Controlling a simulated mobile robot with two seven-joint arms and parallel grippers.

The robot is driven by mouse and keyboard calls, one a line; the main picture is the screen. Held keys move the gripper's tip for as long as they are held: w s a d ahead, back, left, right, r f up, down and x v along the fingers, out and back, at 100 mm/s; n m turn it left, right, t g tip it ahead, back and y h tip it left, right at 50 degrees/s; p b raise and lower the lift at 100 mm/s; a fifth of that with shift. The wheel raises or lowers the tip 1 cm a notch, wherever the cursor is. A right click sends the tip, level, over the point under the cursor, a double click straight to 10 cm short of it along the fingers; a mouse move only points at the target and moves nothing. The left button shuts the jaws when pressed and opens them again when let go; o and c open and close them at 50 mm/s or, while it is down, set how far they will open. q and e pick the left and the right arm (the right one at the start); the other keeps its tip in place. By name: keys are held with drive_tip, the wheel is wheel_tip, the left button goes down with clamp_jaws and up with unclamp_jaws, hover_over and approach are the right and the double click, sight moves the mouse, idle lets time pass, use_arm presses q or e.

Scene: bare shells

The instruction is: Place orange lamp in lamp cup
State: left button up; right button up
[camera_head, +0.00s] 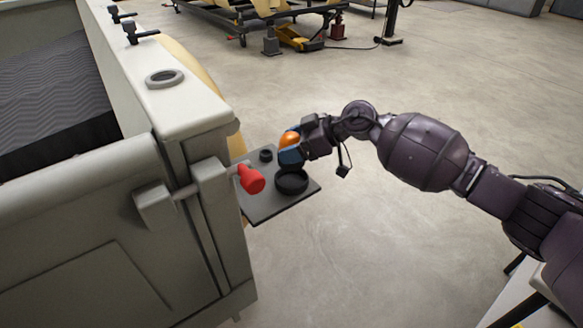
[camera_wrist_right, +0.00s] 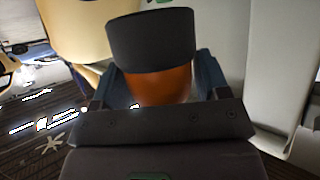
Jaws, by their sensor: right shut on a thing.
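The orange lamp (camera_head: 289,138) is between the fingers of my right gripper (camera_head: 291,153), which is shut on it, above the far side of a dark tray (camera_head: 262,207). In the right wrist view the lamp's orange body (camera_wrist_right: 160,88) sits between the blue fingers of the gripper (camera_wrist_right: 158,82), with a dark round part (camera_wrist_right: 151,38) at its end. A larger round black cup (camera_head: 291,182) and a smaller one (camera_head: 265,155) stand on the tray. I cannot tell which is the lamp cup. My left gripper is not in view.
A pale vehicle shell (camera_head: 80,190) fills the left, with a grey ring (camera_head: 165,78) on its top edge. A red knob-like piece (camera_head: 251,179) sticks out by the tray. The floor (camera_head: 340,260) right of the tray is clear. A yellow jack (camera_head: 299,40) stands far back.

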drive_tip(key=shift+f, duration=0.45)
wheel_tip(320, 180, down, 6)
drive_tip(key=shift+r+b, duration=0.1)
drive_tip(key=shift+b, duration=1)
drive_tip(key=shift+c, duration=0.4)
drive_tip(key=shift+r, duration=0.15)
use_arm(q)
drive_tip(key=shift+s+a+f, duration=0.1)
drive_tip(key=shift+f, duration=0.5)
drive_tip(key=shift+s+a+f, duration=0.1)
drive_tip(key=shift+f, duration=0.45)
use_arm(e)
drive_tip(key=o, duration=1.1)
drive_tip(key=shift+c, duration=0.2)
use_arm(q)
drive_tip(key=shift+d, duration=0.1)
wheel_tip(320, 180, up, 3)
drive_tip(key=p, duration=0.3)
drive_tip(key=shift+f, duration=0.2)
use_arm(e)
drive_tip(key=v, duration=1.2)
